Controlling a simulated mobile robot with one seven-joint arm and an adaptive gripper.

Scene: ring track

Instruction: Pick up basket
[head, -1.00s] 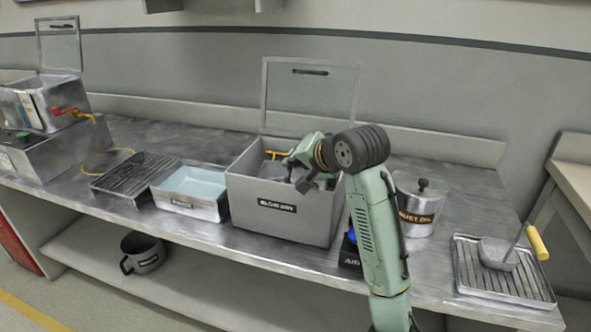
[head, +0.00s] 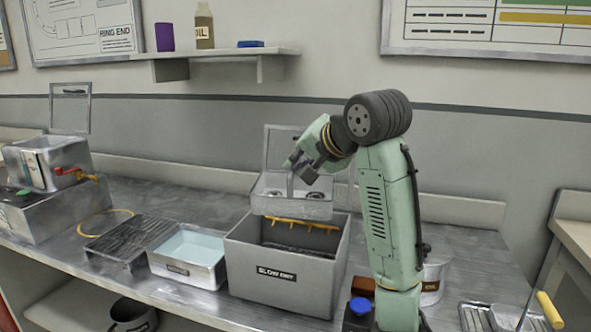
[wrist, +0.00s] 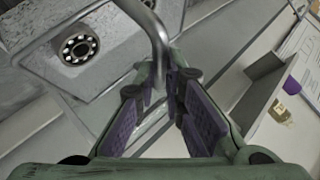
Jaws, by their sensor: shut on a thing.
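The basket (head: 283,203) is a shallow grey metal tray with a tall bent handle. It hangs in the air above the grey open-lidded box (head: 290,272). My gripper (head: 303,170) is shut on the basket's handle. In the wrist view, the handle rod (wrist: 158,45) runs up between the purple-padded fingers of my gripper (wrist: 160,95). A ring-shaped bearing (wrist: 78,48) lies in the basket, and round parts also show in the head view. A yellow row of hooks or rail shows at the box's back rim, below the basket.
A tray of pale liquid (head: 190,247) and a dark slatted rack (head: 128,243) stand left of the box. A metal tank with a red-handled tap (head: 45,165) is at far left.

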